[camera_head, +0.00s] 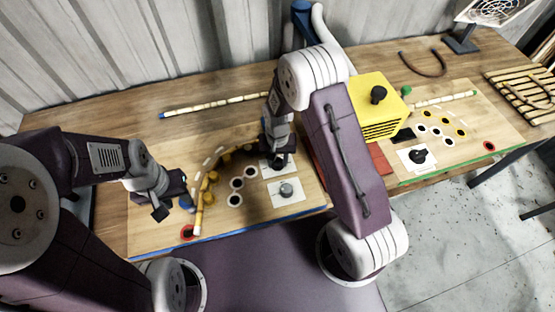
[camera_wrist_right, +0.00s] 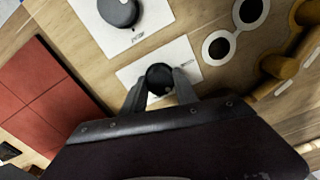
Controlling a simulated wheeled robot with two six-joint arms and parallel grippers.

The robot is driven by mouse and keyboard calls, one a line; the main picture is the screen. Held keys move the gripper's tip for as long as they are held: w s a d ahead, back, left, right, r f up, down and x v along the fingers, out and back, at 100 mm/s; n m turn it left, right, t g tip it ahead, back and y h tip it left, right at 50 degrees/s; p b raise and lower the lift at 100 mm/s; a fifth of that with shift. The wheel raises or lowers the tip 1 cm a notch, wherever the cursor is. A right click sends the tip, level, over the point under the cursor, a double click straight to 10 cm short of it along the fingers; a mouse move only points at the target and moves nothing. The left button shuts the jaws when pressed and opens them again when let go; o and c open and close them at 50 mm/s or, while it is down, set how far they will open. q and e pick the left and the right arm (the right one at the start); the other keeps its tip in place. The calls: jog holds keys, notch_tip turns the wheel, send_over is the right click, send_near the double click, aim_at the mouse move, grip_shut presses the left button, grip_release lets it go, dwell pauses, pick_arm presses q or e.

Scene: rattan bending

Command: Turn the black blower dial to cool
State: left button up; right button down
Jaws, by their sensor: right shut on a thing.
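A small black dial (camera_wrist_right: 160,78) on a white plate (camera_wrist_right: 130,77) sits between the two fingers of my right gripper (camera_wrist_right: 160,88), which is shut on it. In the head view my right gripper (camera_head: 279,160) is over that plate and hides most of the dial. A grey knob (camera_head: 286,190) stands on another white plate (camera_head: 276,200) beside it; it also shows in the right wrist view (camera_wrist_right: 118,10). My left gripper (camera_head: 171,196) looks open, near a small blue piece at the left of the wooden board.
Yellow pegs (camera_head: 209,199) and a curved pale strip (camera_head: 198,216) lie left of the dial. A yellow box (camera_head: 375,118) with a black knob stands right of my right arm. Another black knob (camera_head: 419,156) is on the right board. A straight strip (camera_head: 212,106) lies behind.

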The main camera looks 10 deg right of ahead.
aim_at(277, 161)
jog(key=n, duration=1.1)
jog(key=shift+n+p, duration=0.3)
jog(key=shift+p, duration=0.05)
jog(key=shift+w+n, duration=0.1)
jog(key=shift+n, duration=0.2)
dwell(0.3)
jog(key=c, duration=0.9)
grip_release()
jog(key=shift+c, duration=0.2)
notch_tip(277, 161, up, 9)
jog(key=shift+r+b, duration=0.1)
jog(key=shift+b, duration=0.35)
